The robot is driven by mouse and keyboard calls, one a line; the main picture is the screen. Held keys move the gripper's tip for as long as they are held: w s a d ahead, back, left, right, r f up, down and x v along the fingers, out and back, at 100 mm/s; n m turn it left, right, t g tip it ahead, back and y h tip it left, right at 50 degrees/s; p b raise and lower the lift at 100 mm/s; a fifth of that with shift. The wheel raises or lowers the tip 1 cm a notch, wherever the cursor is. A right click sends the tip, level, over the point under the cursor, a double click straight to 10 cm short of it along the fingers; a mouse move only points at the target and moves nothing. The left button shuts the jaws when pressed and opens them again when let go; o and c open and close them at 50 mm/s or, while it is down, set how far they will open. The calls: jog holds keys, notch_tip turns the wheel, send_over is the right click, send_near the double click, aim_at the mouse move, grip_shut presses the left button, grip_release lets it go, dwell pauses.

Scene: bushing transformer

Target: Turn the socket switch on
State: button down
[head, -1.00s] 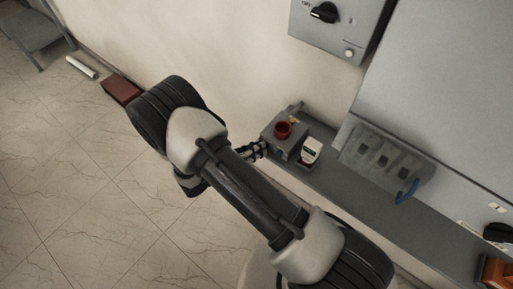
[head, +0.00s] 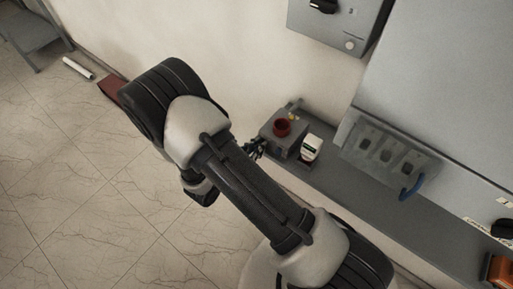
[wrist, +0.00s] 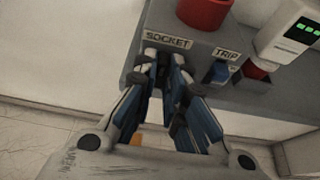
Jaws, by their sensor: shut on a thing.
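A grey box (head: 287,149) stands on a dark grey ledge by the wall, with a red round part on top. In the wrist view its front face (wrist: 195,62) bears the labels SOCKET and TRIP. My gripper (wrist: 165,62) is at this face just below the SOCKET label, its fingertips close together and shut on the socket switch. The fingers hide most of the switch, so its position cannot be told. In the head view my gripper (head: 254,150) is at the box's left side, partly behind my arm. A blue trip switch (wrist: 219,72) sits to the right under its label.
A white device (head: 310,147) with a green display stands to the right of the box. A red part (wrist: 255,70) shows below it in the wrist view. A wall panel with a black knob (head: 323,5) is above. Open tiled floor lies to the left.

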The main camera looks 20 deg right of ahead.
dwell(0.3)
jog(key=c, duration=1.9)
grip_release()
jog(key=shift+a, duration=0.1)
jog(key=v, duration=1.2)
jog(key=shift+s+f, duration=0.1)
